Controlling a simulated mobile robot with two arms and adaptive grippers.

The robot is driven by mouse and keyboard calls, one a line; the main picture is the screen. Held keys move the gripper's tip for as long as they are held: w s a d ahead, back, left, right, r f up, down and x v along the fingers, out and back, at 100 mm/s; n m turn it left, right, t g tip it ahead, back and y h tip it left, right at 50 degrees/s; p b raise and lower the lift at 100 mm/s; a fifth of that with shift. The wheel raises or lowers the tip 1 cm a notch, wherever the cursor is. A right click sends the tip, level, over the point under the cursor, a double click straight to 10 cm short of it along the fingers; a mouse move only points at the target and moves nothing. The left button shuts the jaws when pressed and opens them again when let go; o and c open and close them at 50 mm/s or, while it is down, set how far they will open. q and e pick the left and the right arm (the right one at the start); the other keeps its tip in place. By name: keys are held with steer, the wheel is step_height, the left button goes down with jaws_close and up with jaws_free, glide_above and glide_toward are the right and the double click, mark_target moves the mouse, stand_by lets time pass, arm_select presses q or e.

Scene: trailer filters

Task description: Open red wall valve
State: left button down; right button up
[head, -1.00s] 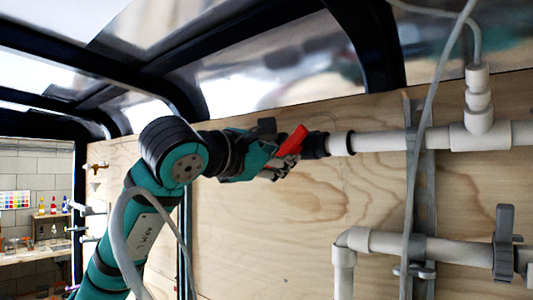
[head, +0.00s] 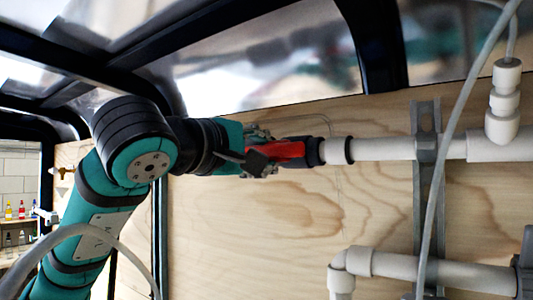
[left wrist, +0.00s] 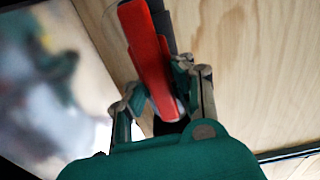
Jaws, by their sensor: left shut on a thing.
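The red valve handle (head: 290,151) sits at the left end of the upper white pipe (head: 385,148), at a black fitting (head: 314,151). The handle lies nearly in line with the pipe. My left gripper (head: 264,158) is at the handle's left end, shut on it. In the left wrist view the red handle (left wrist: 149,60) runs lengthwise between the fingers of my left gripper (left wrist: 160,88). The fingers hide part of the valve body. My right gripper is not in view.
A plywood wall (head: 240,225) stands behind the pipes. A metal bracket (head: 427,190) and a loose grey hose (head: 447,150) cross in front at the right. A lower white pipe (head: 440,272) runs below. Dark frame bars pass overhead.

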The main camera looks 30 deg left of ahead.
arm_select(q)
steer(key=shift+w+d+f+m, duration=0.15)
steer(key=shift+w+f+m, duration=0.1)
steer(key=shift+m, duration=0.05)
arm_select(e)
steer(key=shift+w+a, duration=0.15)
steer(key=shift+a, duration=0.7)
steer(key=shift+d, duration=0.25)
arm_select(q)
steer(key=c, duration=1.8)
jaws_free()
steer(key=o, duration=0.5)
steer(key=shift+s+r, duration=0.2)
steer(key=shift+s, duration=0.35)
steer(key=shift+o, duration=0.7)
steer(key=shift+s+r, duration=0.15)
steer(key=shift+s, duration=0.15)
steer(key=shift+w, duration=0.25)
steer(key=s+a, duration=0.1)
steer(key=s, duration=1.1)
steer(key=shift+s, duration=0.15)
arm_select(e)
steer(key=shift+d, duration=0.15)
arm_select(q)
steer(key=shift+a, duration=0.1)
